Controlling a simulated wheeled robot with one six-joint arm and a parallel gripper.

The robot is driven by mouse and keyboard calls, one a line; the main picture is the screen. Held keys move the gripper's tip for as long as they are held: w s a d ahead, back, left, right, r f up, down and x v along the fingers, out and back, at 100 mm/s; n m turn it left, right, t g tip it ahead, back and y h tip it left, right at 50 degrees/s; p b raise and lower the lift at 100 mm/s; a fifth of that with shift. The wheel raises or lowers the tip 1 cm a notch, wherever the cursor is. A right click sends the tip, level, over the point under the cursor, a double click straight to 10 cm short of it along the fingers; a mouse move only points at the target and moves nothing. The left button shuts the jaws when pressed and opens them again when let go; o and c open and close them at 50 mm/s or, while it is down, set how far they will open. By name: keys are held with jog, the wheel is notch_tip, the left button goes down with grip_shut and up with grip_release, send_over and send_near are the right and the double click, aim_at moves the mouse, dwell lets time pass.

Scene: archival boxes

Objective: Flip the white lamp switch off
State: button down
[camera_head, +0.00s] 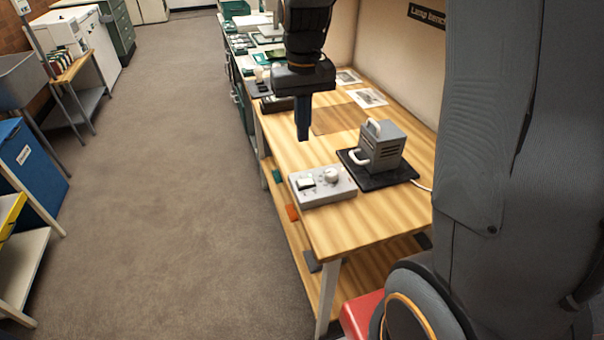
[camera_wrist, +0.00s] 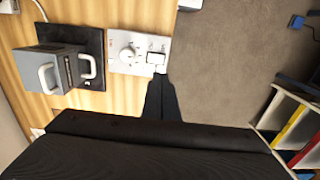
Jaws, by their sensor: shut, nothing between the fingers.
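The grey control box (camera_head: 322,186) lies near the left edge of the wooden lamp bench. On its top are a white rocker switch (camera_head: 305,178) at the left and a round white knob (camera_head: 331,175) at the right. My gripper (camera_head: 303,138) points down, shut and empty, above the bench and behind the box in the head view. In the wrist view, the box (camera_wrist: 120,66) shows beyond the tips of my gripper (camera_wrist: 161,78), with the white switch (camera_wrist: 156,58) close to them and the knob (camera_wrist: 132,52) farther left. I cannot tell which way the switch is tipped.
A grey lamp housing (camera_head: 382,146) with white handles stands on a black mat (camera_head: 399,178) right of the box, a white cable trailing from it. Papers (camera_head: 368,97) lie farther back. Open carpet (camera_head: 170,170) is left of the bench (camera_head: 345,225). A blue bin (camera_head: 28,165) stands at far left.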

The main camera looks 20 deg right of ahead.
jog(key=shift+d, duration=0.15)
jog(key=shift+d+r+p, duration=0.2)
jog(key=shift+d+p, duration=0.25)
jog(key=shift+d, duration=0.2)
notch_tip(320, 180, up, 14)
jog(key=d+p, duration=0.1)
jog(key=d, duration=0.1)
dwell(0.6)
jog(key=shift+f, duration=0.1)
